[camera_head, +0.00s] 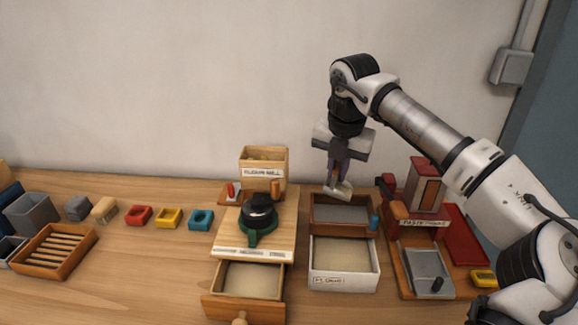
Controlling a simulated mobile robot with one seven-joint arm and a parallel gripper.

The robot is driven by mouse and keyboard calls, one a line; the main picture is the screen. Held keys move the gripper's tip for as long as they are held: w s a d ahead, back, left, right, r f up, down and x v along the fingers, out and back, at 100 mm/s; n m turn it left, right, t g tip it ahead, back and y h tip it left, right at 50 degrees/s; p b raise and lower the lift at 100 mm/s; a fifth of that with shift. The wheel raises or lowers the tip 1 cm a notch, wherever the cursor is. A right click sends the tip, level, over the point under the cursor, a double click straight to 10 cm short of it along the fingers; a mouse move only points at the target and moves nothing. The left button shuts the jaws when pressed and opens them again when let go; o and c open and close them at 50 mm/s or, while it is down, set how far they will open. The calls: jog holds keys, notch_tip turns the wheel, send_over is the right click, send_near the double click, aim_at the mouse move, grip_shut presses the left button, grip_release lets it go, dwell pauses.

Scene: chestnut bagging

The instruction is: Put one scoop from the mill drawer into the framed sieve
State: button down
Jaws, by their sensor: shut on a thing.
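My gripper (338,178) is shut on a small pale scoop (340,191), above the back edge of the framed sieve (316,215). The scoop appears tilted; I cannot tell whether it holds anything. The sieve has a brown wooden frame and a grey mesh with no clear heap on it. It sits behind a white labelled box (344,284) holding pale meal. The mill drawer (244,308) is pulled out at the front of the wooden mill (228,232) and holds pale meal. A black knob with a green ring sits on the mill top.
Right of the sieve stands a board with a red and wooden device (426,188), a grey tray (426,268) and a yellow block (482,277). A blue piece (374,222) is at the sieve's right side. Coloured blocks and a slatted wooden tray (55,250) lie left.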

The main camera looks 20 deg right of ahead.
jog(key=shift+s+d+f+b, duration=0.15)
jog(key=shift+d+f+b, duration=0.2)
jog(key=shift+d, duration=0.25)
jog(key=shift+s+d+f+t+y+b, duration=0.3)
jog(key=shift+s+f+t+y+b, duration=0.05)
jog(key=shift+f+t+y+b, duration=0.3)
jog(key=shift+s+d+f+t+y, duration=0.1)
jog(key=shift+s+d+t+y, duration=0.15)
jog(key=shift+t, duration=0.1)
jog(key=shift+s+d+t+y+b, duration=0.3)
jog(key=shift+t+y+b, duration=0.1)
jog(key=shift+y, duration=0.1)
jog(key=shift+s+d+r+m+t+y+b, duration=0.2)
jog(key=shift+s+d+t+y+b, duration=0.3)
jog(key=shift+t+y+b, duration=0.3)
jog(key=shift+s+d+r+m+t+y+b, duration=0.1)
jog(key=shift+s+d+m+t+y+b, duration=0.1)
jog(key=shift+s+d+t+y+b, duration=0.45)
jog(key=shift+w+a+r, duration=0.1)
jog(key=shift+w+a, duration=0.15)
